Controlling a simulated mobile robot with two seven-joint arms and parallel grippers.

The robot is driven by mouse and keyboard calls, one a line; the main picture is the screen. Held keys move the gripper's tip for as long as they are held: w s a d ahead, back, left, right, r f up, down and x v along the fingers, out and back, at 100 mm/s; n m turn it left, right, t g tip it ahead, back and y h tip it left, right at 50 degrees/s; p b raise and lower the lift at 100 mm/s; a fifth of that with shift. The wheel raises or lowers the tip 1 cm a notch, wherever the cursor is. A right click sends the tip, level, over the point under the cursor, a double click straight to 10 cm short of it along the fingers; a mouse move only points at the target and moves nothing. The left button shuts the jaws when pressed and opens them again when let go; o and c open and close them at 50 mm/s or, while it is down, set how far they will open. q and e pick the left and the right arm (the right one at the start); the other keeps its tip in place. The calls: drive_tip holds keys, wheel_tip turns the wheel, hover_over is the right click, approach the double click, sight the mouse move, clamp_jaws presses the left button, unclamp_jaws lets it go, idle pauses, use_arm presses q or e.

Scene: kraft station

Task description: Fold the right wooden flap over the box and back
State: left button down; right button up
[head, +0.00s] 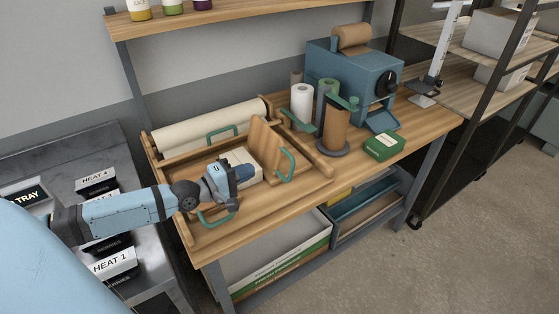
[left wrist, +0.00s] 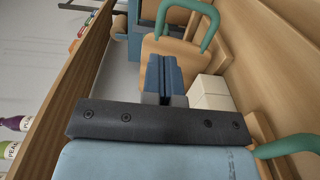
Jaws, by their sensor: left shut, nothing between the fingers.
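The right wooden flap (head: 266,147) stands raised, roughly upright, just right of the cream box, with its green handle (head: 288,165) on the outer side. The cream box (head: 238,157) sits in the wooden folding frame, partly hidden behind my gripper. My left gripper (head: 247,172) is shut and empty, low at the front of the box and left of the flap. In the left wrist view the shut fingers (left wrist: 165,75) point toward the flap (left wrist: 168,48), with the box (left wrist: 209,92) beside them. I cannot tell whether the fingers touch the flap. My right gripper is not in view.
Other green handles show at the back (head: 221,133) and front (head: 216,216) of the frame. A paper roll (head: 210,124) lies behind. Right of the frame are a brown roll on a stand (head: 335,130), a green box (head: 384,146) and a blue machine (head: 355,75).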

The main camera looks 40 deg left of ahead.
sight(287, 155)
use_arm(q)
drive_tip(key=b+x, duration=0.2)
drive_tip(key=x, duration=0.8)
drive_tip(key=shift+w, duration=0.2)
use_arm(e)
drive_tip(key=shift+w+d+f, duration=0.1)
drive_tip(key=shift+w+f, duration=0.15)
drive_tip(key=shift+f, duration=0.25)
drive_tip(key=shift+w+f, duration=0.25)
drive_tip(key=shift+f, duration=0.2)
use_arm(q)
drive_tip(key=shift+w, duration=0.1)
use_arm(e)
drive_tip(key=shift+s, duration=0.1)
